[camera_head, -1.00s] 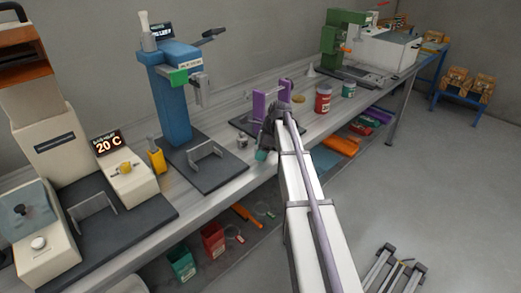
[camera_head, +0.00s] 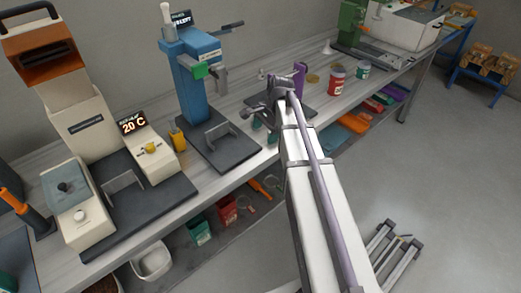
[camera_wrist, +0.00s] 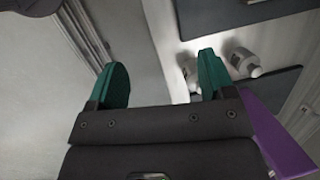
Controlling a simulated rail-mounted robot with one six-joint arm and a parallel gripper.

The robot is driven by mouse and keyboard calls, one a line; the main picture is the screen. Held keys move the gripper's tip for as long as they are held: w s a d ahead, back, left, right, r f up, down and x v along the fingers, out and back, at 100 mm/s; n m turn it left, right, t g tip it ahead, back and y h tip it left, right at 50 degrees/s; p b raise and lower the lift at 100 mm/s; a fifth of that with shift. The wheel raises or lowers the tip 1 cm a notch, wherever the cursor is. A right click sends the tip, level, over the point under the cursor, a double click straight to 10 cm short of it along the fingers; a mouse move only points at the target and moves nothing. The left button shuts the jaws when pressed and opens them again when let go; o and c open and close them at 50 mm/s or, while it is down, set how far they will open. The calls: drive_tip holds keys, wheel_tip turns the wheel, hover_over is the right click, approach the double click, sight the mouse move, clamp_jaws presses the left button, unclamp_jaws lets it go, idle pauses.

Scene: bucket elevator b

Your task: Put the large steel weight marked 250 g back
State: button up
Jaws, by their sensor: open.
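My gripper (camera_wrist: 162,80) is open, its two green fingers apart. In the head view my gripper (camera_head: 264,120) is at the front edge of the bench, right of the blue press. In the wrist view two pale steel pieces that look like weights lie by the right finger. One steel weight (camera_wrist: 245,63) is to the right of that finger, near a dark plate. The other steel piece (camera_wrist: 189,74) is just inside that finger, partly hidden by it. No marking can be read, so I cannot tell which is the 250 g one. Nothing is held.
The blue press (camera_head: 190,85) stands left of my gripper on a dark base. A purple stand (camera_head: 299,78) is close behind and right. Red (camera_head: 337,82) and green (camera_head: 362,70) jars stand further right. A beige machine (camera_head: 90,125) fills the left. Open floor lies in front.

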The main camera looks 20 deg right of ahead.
drive_tip(key=s+a+n+h, duration=0.2)
drive_tip(key=s+a+n, duration=1.1)
drive_tip(key=s+n, duration=0.2)
drive_tip(key=shift+s+f+g+h, duration=0.25)
drive_tip(key=shift+s+g+h, duration=0.15)
drive_tip(key=shift+s, duration=0.65)
drive_tip(key=shift+a, duration=0.1)
wheel_tip(320, 180, down, 27)
drive_tip(key=b, duration=2.6)
drive_tip(key=shift+r+b, duration=0.15)
drive_tip(key=shift+b, duration=0.2)
